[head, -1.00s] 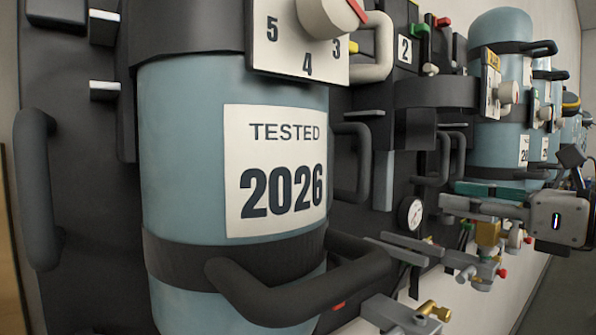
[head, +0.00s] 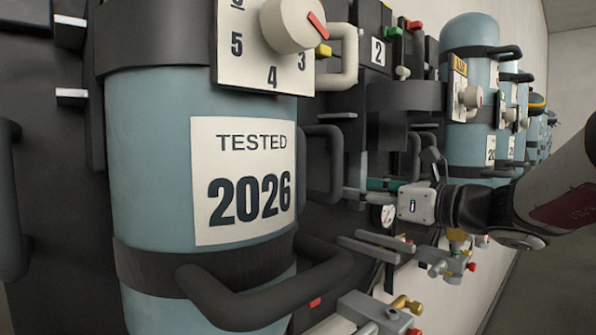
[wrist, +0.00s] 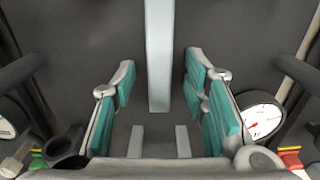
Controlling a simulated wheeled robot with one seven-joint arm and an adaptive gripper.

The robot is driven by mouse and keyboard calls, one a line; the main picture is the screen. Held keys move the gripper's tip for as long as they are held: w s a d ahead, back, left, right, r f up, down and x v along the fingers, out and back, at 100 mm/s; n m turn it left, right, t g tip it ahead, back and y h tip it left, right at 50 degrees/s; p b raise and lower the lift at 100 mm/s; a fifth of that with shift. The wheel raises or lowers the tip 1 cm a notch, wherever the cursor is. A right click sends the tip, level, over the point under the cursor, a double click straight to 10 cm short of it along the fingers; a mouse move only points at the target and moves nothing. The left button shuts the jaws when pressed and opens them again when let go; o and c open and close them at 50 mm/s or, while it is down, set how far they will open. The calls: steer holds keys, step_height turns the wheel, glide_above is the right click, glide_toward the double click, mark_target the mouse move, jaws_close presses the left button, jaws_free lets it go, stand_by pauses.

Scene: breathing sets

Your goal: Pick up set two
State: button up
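The number plate "2" (head: 377,51) sits high on a dark backboard behind the large near cylinder, with a dark curved band (head: 405,96) below and right of it. My gripper (head: 366,190) is at the dark board below that band, partly hidden by its own body. In the wrist view, my gripper (wrist: 161,62) is open, with teal pads on both fingers. A pale upright bar (wrist: 160,50) shows between the fingers, in front of a dark flat surface. I see no contact between pads and bar, and cannot tell how deep the bar sits between them.
A blue cylinder (head: 150,170) with a "TESTED 2026" label fills the near left; its dark handle (head: 275,295) juts out. A round gauge (head: 388,216) hangs just below my gripper and also shows in the wrist view (wrist: 262,120). More cylinders (head: 468,110) stand beyond.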

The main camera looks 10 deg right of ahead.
jaws_close()
steer(key=shift+r, duration=0.25)
